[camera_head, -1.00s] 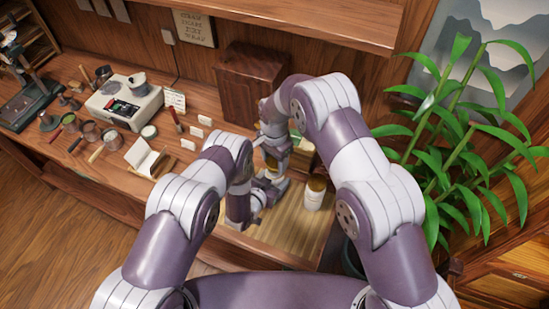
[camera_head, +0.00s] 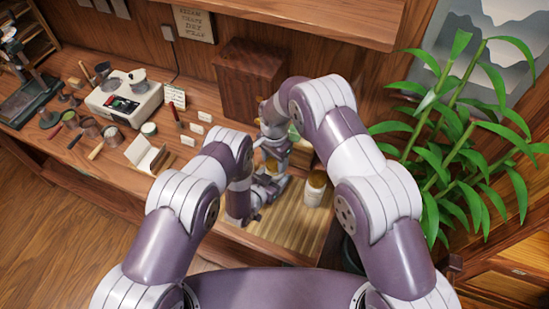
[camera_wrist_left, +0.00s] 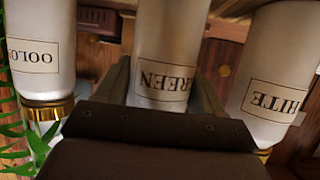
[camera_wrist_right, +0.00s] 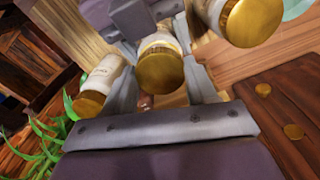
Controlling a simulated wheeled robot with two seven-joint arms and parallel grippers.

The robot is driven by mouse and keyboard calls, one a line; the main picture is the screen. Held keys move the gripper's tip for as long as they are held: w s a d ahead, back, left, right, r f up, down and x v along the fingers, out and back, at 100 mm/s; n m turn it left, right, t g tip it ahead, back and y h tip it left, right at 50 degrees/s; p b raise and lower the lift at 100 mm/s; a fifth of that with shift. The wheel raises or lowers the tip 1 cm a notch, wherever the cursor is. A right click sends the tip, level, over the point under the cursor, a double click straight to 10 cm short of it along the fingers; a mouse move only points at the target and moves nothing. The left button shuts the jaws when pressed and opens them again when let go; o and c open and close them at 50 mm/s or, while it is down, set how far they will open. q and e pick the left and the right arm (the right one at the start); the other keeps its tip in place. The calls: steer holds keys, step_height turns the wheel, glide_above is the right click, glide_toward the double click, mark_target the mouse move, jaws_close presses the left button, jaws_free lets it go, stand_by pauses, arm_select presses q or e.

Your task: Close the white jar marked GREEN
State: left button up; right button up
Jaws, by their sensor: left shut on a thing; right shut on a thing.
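The white jar marked GREEN (camera_wrist_left: 165,55) shows upside down in the left wrist view, between the fingers of my left gripper (camera_wrist_left: 165,90), which is shut on it. Its top end is hidden there behind the gripper. In the right wrist view, a gold lid (camera_wrist_right: 168,70) is at the top of the middle jar (camera_wrist_right: 158,42), between the fingers of my right gripper (camera_wrist_right: 160,85). That gripper is shut on the lid. I cannot tell whether the lid sits fully down. In the head view, my right gripper (camera_head: 272,150) is above my left one, both partly hidden.
The OOLONG jar (camera_wrist_left: 35,50) and the WHITE jar (camera_wrist_left: 275,75) stand close on either side. The lidded jar at right (camera_head: 314,191) stands on a slatted mat (camera_head: 290,228). A brown cabinet (camera_head: 250,80) is behind; a plant (camera_head: 450,150) is at right.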

steer(key=shift+f, duration=0.45)
steer(key=m, duration=0.6)
steer(key=shift+m, duration=0.3)
steer(key=o, duration=1.1)
steer(key=shift+r, duration=2.25)
steer(key=shift+c, duration=0.5)
